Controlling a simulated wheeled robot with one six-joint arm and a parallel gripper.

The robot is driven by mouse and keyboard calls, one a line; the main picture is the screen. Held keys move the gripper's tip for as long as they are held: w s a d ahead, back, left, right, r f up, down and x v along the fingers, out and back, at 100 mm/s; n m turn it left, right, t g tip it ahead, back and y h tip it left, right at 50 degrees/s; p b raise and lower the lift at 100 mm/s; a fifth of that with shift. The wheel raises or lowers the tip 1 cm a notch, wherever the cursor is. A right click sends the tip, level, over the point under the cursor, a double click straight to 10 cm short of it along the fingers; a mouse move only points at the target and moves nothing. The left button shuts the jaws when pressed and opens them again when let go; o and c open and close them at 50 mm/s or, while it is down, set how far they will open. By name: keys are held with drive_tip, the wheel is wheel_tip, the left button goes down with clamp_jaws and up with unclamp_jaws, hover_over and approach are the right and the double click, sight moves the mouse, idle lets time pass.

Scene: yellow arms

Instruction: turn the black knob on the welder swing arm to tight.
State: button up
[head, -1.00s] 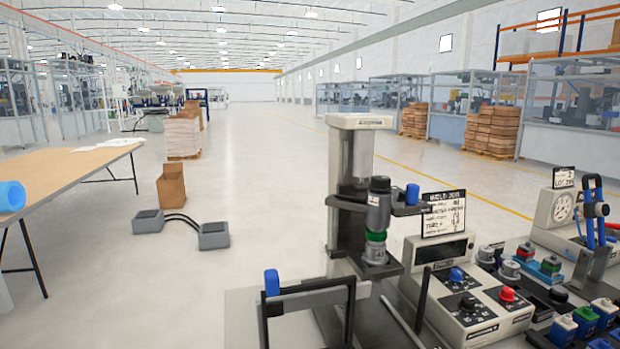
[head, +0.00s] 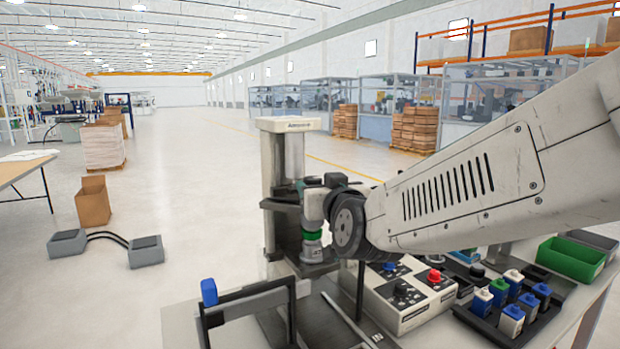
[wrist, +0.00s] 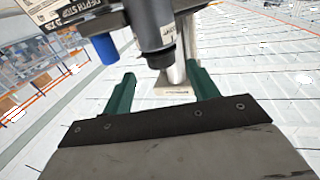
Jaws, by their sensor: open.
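The welder (head: 287,160) stands on the bench in the head view, with a pale column and a dark swing arm (head: 280,204). A grey stack with a green ring (head: 312,237) hangs below the arm. My arm and gripper cover the swing arm's right part, and I cannot make out the black knob. My gripper (wrist: 160,72) is open, with two green fingers apart and nothing between their tips. In the wrist view, a dark grey cylinder (wrist: 150,32) and a blue-capped part (wrist: 103,48) of the welder lie just beyond the fingers. Whether anything touches is unclear.
A control box (head: 408,298) with red, blue and black knobs sits to the right. A tray of coloured blocks (head: 505,310) and a green bin (head: 570,258) lie farther right.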

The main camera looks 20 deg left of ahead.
sight(310, 177)
drive_tip(key=shift+w+a, duration=0.25)
drive_tip(key=shift+a, duration=0.2)
drive_tip(key=x, duration=0.7)
drive_tip(key=shift+d+r, duration=0.1)
drive_tip(key=c, duration=1)
